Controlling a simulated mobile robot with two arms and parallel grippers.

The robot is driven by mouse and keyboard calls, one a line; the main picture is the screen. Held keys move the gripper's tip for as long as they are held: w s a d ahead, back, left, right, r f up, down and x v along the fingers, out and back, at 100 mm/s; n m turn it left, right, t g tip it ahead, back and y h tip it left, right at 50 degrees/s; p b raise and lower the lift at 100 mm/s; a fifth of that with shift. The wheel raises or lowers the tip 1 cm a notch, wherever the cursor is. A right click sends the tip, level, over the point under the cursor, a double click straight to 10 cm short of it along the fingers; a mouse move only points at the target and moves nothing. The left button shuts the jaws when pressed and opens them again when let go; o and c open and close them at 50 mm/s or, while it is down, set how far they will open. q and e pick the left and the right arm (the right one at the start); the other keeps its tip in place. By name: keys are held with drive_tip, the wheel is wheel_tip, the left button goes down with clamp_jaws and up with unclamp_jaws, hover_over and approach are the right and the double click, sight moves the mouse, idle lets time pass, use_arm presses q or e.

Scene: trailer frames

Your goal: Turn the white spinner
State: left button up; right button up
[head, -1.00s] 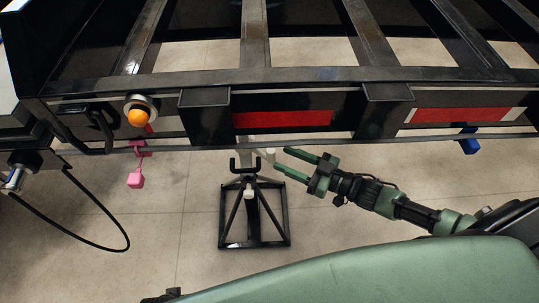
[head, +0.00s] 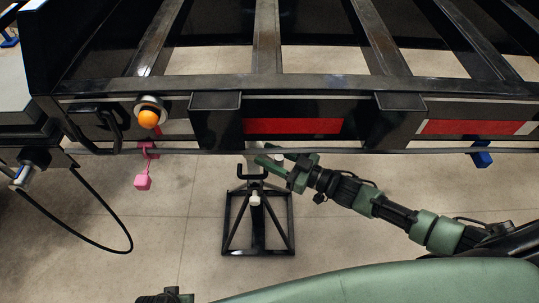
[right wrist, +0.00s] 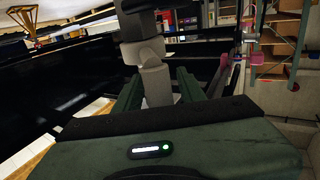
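The white spinner shows in the right wrist view as a pale grey-white upright handle (right wrist: 155,85) below a wider joint. It stands between the two green fingers of my right gripper (right wrist: 157,92), which is open around it with small gaps. In the head view my right gripper (head: 266,154) reaches in from the right under the trailer's rear edge. Its fingers point left, and the spinner is mostly hidden there by the fingers and the trailer beam. My left gripper is not clearly shown; only a dark part shows at the bottom edge.
The black trailer frame (head: 350,103) spans the view just above my right gripper. A black stand (head: 285,250) with a white knob (head: 255,198) is on the floor below. A pink tag (head: 143,181) and a black cable (head: 97,239) hang at left; a blue piece (head: 481,160) hangs at right.

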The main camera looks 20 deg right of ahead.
clamp_jaws()
idle(1.2)
